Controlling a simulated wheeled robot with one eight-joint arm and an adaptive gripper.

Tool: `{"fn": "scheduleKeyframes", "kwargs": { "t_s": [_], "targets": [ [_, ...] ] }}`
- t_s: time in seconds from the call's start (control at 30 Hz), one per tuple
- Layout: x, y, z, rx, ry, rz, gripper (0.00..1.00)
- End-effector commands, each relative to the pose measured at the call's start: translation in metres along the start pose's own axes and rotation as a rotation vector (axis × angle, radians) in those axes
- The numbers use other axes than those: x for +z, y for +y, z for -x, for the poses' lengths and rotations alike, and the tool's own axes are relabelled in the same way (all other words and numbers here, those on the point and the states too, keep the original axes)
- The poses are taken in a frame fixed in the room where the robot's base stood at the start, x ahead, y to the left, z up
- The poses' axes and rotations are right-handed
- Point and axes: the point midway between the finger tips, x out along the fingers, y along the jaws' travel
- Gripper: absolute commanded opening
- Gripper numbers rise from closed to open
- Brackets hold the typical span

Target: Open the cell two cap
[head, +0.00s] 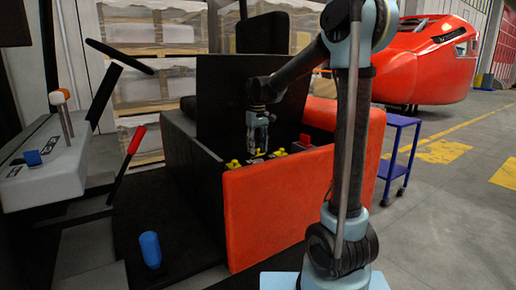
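Several small yellow caps show inside the open compartment of a red and black vehicle. One yellow cap (233,163) is at the left, and another yellow cap (279,152) is at the right. A further yellow cap (259,152) is partly hidden by my gripper (257,149). I cannot tell which one is the cell two cap. My gripper points down into the compartment, with its tip at or just above the middle cap. I cannot tell whether it touches it. The fingers are too small to tell whether they are open or shut.
The compartment's red side panel (270,213) stands in front of the caps, and a raised black panel (226,104) stands behind them. A red block (305,139) lies right of the caps. A blue cart (402,122) stands at the right. A console with levers (42,177) is at the left.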

Motion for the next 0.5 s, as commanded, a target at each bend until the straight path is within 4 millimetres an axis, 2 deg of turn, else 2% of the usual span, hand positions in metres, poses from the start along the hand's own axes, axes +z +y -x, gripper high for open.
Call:
{"fn": "scheduleKeyframes", "kwargs": {
  "t_s": [0.07,0.23,0.5],
  "targets": [
    [0.0,0.0,0.0001,0.0,0.0,0.0,0.39],
    [0.0,0.0,0.0003,0.0,0.0,0.0,0.01],
    [-0.002,0.0006,0.0007,0.001,-0.02,0.0,0.0]
  ]
}}
